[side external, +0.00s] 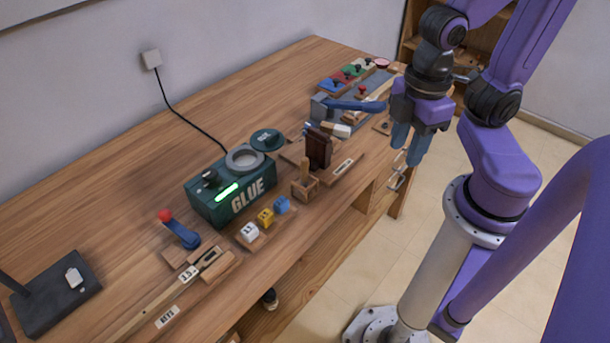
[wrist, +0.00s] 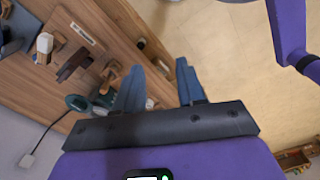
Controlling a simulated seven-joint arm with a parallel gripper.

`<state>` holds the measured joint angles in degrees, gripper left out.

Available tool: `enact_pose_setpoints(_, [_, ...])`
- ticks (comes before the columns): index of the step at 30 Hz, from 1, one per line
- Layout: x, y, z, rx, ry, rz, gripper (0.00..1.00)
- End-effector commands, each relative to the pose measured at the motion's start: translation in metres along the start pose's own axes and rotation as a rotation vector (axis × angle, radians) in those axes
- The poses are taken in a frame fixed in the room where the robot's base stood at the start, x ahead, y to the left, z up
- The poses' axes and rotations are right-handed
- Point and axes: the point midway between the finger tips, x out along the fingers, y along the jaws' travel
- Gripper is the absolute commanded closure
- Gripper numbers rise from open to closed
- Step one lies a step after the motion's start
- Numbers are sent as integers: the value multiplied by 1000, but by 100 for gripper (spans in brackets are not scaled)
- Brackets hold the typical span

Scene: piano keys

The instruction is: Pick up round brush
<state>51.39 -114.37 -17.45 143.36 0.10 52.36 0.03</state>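My gripper (side external: 406,152) is open and empty, pointing down beyond the front edge of the bench at the right in the side view. In the wrist view its two blue fingers (wrist: 160,76) are apart with nothing between them. I cannot tell for sure which item is the round brush. A small wooden holder (side external: 305,188) with an upright wooden handle (side external: 304,166) stands near the front edge. White-and-wood pieces (side external: 337,130) lie behind a dark brown block (side external: 318,148). The gripper touches none of these.
The wooden bench (side external: 130,155) carries a green glue box (side external: 232,188), several coloured cubes (side external: 265,217), a red-knobbed lever (side external: 180,231) and a blue-handled tool (side external: 355,105) close to my gripper. The back left bench top is clear.

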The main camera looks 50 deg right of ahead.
Motion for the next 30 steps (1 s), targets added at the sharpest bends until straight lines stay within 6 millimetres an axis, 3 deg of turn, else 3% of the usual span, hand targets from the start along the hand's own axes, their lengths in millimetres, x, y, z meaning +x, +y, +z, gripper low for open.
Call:
enact_pose_setpoints(5, [0, 0, 0, 0, 0, 0, 61])
enact_pose_setpoints(7, [0, 0, 0, 0, 0, 0, 49])
enact_pose_setpoints(19, [-1, 6, -6, -7, -3, 0, 49])
enact_pose_setpoints(30, [-6, 63, -59, -108, -22, -7, 49])
